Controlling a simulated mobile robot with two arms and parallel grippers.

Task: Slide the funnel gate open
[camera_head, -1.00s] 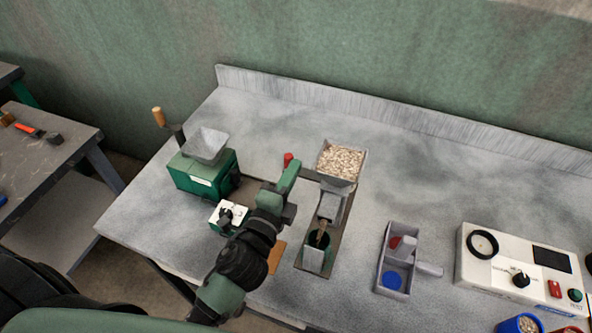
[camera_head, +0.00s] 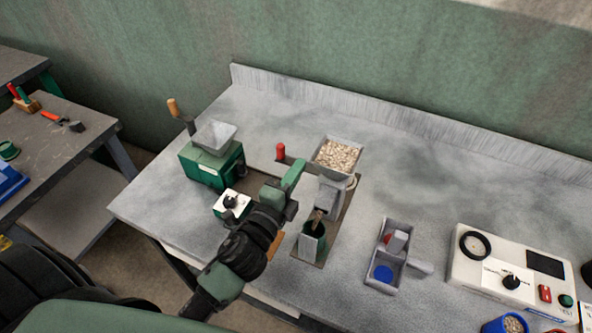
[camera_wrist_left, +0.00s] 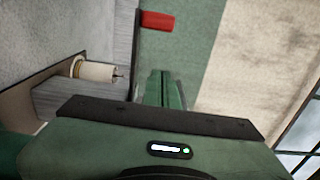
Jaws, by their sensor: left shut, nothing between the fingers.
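The funnel (camera_head: 318,162) holds pale grain and stands on a brown base behind a grey chute (camera_head: 331,193). A cream knob (camera_head: 352,183) shows at the right side of the chute; a cream knob on a metal stem (camera_wrist_left: 96,70) shows at left in the left wrist view. I cannot tell clearly whether the gate is open. My left gripper (camera_head: 298,170) is shut and empty, left of the funnel and chute. Its green fingers show in the wrist view (camera_wrist_left: 162,88), apart from the knob. My right gripper is out of view.
A red post (camera_head: 281,151) stands behind my left gripper. A green mill (camera_head: 210,168) with a hopper and a small white switch box (camera_head: 232,203) are to the left. A grey divided tray (camera_head: 370,268) and a white instrument (camera_head: 510,275) are to the right, with bare bench between.

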